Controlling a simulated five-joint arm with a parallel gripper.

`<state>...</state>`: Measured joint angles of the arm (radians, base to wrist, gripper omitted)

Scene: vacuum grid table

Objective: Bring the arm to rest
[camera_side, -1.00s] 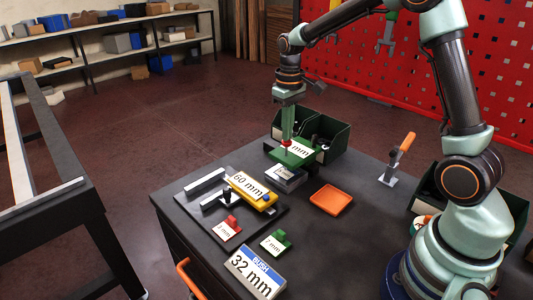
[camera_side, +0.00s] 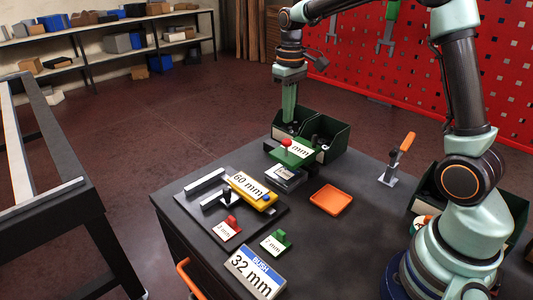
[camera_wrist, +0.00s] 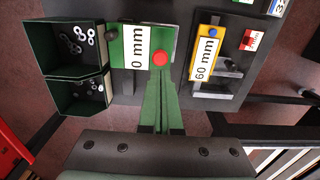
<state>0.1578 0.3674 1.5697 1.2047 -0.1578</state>
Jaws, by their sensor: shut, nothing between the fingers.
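My gripper (camera_side: 289,122) is shut and empty, pointing down with its green fingers together. It hangs a little above and behind a green block with a red knob (camera_side: 286,142) and a white label ending in "mm" (camera_side: 299,149). In the wrist view my shut fingers (camera_wrist: 161,82) point at the red knob (camera_wrist: 160,58), and the block's label (camera_wrist: 136,47) reads "0 mm" with the rest perhaps hidden. The fingers look clear of the knob.
Green bins (camera_side: 327,132) with small rings stand behind the block. A yellow 60 mm block (camera_side: 251,187) sits on a dark plate. An orange tray (camera_side: 331,199), a toggle clamp (camera_side: 400,157) and smaller red and green blocks lie around. A red pegboard (camera_side: 420,70) stands behind.

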